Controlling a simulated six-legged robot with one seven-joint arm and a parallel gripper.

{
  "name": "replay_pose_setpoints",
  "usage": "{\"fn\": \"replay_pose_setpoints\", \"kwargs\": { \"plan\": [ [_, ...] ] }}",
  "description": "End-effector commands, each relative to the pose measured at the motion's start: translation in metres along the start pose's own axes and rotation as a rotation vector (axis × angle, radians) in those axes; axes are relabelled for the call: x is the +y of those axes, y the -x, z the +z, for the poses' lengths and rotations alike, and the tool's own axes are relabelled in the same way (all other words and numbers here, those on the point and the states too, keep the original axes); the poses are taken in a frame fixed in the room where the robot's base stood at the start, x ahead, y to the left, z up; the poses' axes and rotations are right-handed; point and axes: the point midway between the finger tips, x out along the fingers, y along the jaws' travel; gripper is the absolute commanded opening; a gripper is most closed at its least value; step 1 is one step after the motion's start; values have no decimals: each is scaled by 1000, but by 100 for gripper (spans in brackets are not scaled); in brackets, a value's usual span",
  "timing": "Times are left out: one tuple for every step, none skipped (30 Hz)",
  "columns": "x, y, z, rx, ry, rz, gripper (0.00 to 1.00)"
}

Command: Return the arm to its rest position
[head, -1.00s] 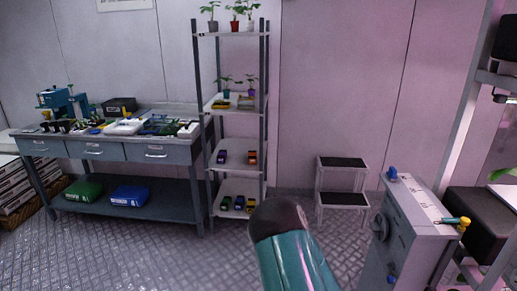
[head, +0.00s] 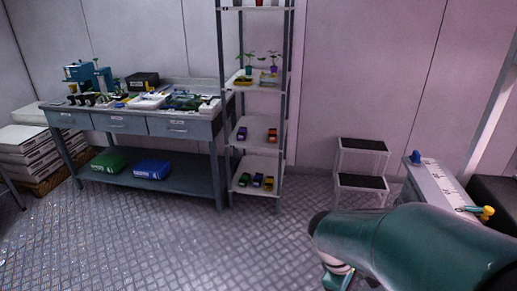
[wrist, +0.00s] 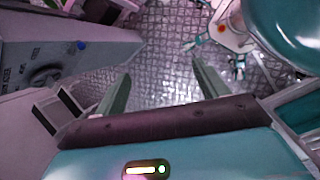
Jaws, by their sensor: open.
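My arm reaches in from the lower right of the head view, a teal link with a dark end; my gripper is not clearly seen there. In the wrist view my gripper (wrist: 160,88) shows two grey-green fingers set wide apart. It is open and empty, with only the patterned metal floor (wrist: 160,60) between the fingers. Parts of my own teal and white body show at the upper right of the wrist view.
A grey cabinet with a blue knob (head: 415,158) stands at the right, close to my arm; its side also shows in the wrist view (wrist: 70,50). A step stool (head: 361,182), a shelf rack (head: 256,160) and a workbench (head: 130,122) stand along the wall. The floor at front left is clear.

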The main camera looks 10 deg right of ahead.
Motion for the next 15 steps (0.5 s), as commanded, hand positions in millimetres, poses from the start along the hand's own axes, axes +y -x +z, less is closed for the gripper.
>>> {"fn": "replay_pose_setpoints", "kwargs": {
  "plan": [
    [-4,17,-5,66,-67,8,73],
    [-7,26,-7,103,-109,7,73],
    [-12,39,-11,153,-164,4,73],
    [-15,48,-13,190,-205,0,73],
    [-19,58,-16,227,-245,-4,73],
    [-24,71,-18,277,-297,-11,73],
    [-28,81,-20,315,-336,-17,73],
    [-32,91,-21,353,-373,-25,73],
    [-37,104,-23,403,-422,-36,73],
    [-41,114,-24,440,-457,-45,73],
    [-46,123,-24,478,-492,-56,73],
    [-52,136,-25,526,-536,-71,73],
    [-56,145,-26,560,-567,-84,73],
    [-61,153,-26,592,-597,-97,73],
    [-66,163,-25,630,-630,-113,73]
  ]
}}
